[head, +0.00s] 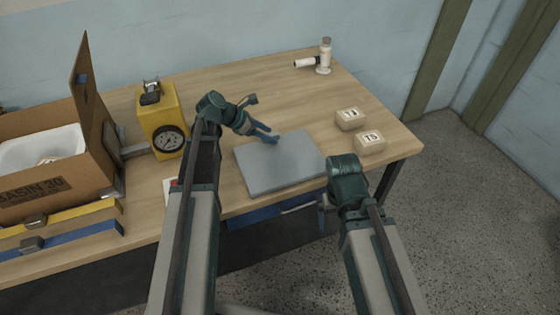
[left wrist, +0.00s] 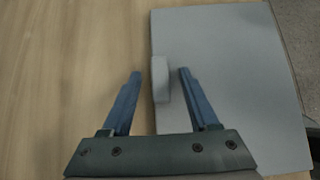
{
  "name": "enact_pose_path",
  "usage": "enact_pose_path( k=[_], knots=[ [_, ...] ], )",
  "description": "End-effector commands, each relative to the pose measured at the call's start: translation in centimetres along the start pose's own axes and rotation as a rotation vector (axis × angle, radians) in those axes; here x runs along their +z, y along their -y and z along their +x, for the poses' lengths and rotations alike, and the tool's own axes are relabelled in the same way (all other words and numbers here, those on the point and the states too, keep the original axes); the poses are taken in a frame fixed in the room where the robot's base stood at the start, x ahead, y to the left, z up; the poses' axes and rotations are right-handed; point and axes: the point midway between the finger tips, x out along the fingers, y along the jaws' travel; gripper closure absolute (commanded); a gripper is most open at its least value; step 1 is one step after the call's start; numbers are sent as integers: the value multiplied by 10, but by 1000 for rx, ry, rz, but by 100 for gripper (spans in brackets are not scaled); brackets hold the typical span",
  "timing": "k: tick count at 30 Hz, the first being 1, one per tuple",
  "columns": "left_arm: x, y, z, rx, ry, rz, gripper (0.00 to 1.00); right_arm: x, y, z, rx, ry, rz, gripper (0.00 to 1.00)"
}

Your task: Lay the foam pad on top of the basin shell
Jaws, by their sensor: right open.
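The foam pad (head: 280,165) is a flat grey slab lying on the front part of the wooden table. It also fills the right of the left wrist view (left wrist: 230,80), with a small raised grey tab (left wrist: 161,80) near its left edge. My left gripper (head: 267,135) is open above the pad's far left edge; in the left wrist view its blue fingers (left wrist: 159,73) stand on either side of the tab, not closed on it. The white basin shell (head: 42,150) sits inside a cardboard box, partly hidden by its walls. My right gripper (head: 322,203) is beside the pad's right front corner, mostly hidden.
The open cardboard box (head: 85,165) has a raised flap. A yellow gauge (head: 162,120) stands between box and pad. Yellow (head: 70,215) and blue (head: 75,238) bars lie before the box. Two small boxes (head: 369,142) and a white fitting (head: 323,58) are at right.

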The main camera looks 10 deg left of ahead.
Motion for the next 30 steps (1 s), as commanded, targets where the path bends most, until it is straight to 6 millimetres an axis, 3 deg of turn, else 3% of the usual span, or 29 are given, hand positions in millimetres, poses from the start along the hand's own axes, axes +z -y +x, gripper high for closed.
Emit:
enact_pose_path(
  k=[2,9,30],
  knots=[
    [0,0,0,0,0,0,55,0,0,0,0,0,0,0],
    [0,0,0,0,0,0,99,0,0,0,0,0,0,0],
    [5,0,-7,-1,1,1,100,0,-1,-8,0,0,0,0]
  ],
)
